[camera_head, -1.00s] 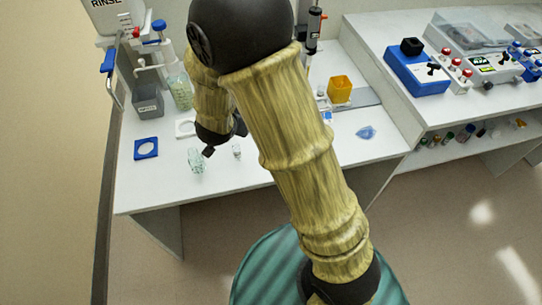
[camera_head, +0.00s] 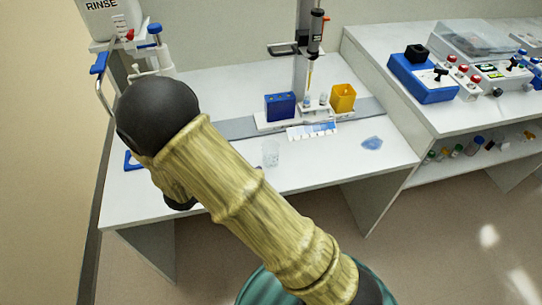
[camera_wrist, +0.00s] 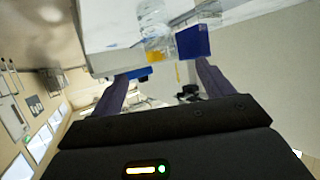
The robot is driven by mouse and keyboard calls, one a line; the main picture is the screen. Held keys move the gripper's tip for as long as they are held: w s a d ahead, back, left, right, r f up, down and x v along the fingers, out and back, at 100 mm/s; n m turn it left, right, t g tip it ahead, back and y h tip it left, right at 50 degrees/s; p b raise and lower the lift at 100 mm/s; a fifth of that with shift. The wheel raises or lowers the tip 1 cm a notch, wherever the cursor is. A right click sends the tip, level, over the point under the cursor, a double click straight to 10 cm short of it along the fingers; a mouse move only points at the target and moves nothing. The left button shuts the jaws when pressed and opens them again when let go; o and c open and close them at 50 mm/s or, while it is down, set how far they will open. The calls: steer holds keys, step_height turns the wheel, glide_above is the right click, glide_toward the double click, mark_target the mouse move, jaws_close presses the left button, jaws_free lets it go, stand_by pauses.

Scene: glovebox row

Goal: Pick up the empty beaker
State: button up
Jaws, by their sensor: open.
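A clear glass beaker (camera_head: 271,153) stands upright on the white bench, to the right of my arm in the head view; it looks empty. In the wrist view a clear glass vessel (camera_wrist: 155,22) shows beyond the fingertips, near the top edge; I cannot tell for certain that it is the same beaker. My gripper (camera_wrist: 165,70) is open with nothing between its fingers.
A blue rack (camera_head: 280,106), a yellow container (camera_head: 343,98) and a pipette stand (camera_head: 301,60) are behind the beaker. A blue puddle-like patch (camera_head: 372,143) lies to the right. A blue square (camera_head: 133,161) is at the left. The bench (camera_head: 330,172) is clear in front.

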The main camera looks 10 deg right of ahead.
glide_toward(276, 146)
steer(key=x, duration=0.3)
steer(key=shift+w+d+f, duration=0.15)
steer(key=shift+w, duration=0.25)
steer(key=shift+d, duration=0.1)
steer(key=x, duration=0.5)
steer(key=shift+s+d+f, duration=0.1)
steer(key=c, duration=1)
steer(key=shift+c, duration=0.2)
step_height(276, 146, up, 10)
steer(key=shift+p, duration=0.4)
